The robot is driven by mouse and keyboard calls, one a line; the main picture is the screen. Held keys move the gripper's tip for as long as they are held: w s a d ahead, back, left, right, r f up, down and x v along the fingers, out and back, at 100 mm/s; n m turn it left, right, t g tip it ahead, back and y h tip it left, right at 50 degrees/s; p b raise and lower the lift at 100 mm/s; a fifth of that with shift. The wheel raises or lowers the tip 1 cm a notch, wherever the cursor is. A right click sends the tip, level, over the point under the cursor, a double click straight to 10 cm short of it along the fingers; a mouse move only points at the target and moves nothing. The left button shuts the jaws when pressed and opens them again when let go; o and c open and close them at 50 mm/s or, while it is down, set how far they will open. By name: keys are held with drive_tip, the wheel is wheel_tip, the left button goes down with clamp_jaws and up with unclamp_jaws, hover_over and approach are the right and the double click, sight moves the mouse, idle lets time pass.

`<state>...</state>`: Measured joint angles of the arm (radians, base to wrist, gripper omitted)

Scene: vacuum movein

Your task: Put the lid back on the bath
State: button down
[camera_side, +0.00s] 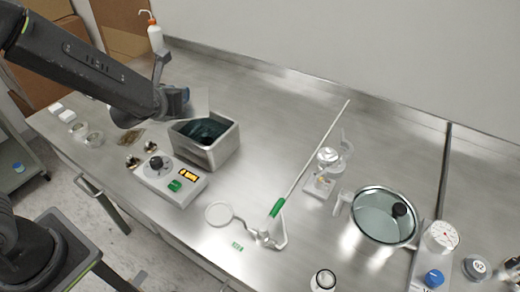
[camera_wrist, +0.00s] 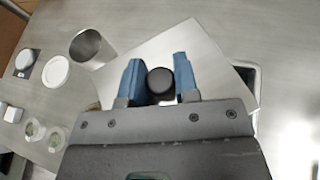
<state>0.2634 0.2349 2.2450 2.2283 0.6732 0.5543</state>
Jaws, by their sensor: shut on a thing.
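The lid is a flat metal plate with a round black knob. It shows in the wrist view (camera_wrist: 205,48) and, tilted, in the side view (camera_side: 199,103). My gripper (camera_wrist: 160,82) has its blue fingers shut on either side of the knob; in the side view my gripper (camera_side: 180,101) is just above the bath's back left. The bath (camera_side: 217,153) is an open metal box with dark liquid inside. Part of its rim (camera_wrist: 257,82) shows past the lid's right edge in the wrist view. The lid is raised above the bath, apart from it.
A control box (camera_side: 170,182) with a dial stands in front of the bath. A wash bottle (camera_side: 155,37) stands behind. Small dishes (camera_side: 93,139) lie left. Bench is clear just right of the bath.

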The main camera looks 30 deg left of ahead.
drive_tip(key=w+d+f+m+h, duration=0.1)
drive_tip(key=w+d, duration=0.2)
drive_tip(key=d, duration=0.2)
drive_tip(key=w+d+m+h, duration=0.1)
drive_tip(key=w+d, duration=0.2)
drive_tip(key=d, duration=0.3)
drive_tip(key=m+h, duration=0.1)
drive_tip(key=h, duration=0.1)
hover_over(273, 158)
drive_tip(key=shift+t, duration=0.3)
wheel_tip(273, 158, down, 8)
drive_tip(key=shift+d, duration=0.1)
drive_tip(key=shift+f, duration=2.2)
drive_tip(key=shift+f, duration=0.1)
drive_tip(key=c, duration=0.9)
unclamp_jaws()
drive_tip(key=shift+f, duration=0.1)
drive_tip(key=shift+o, duration=0.2)
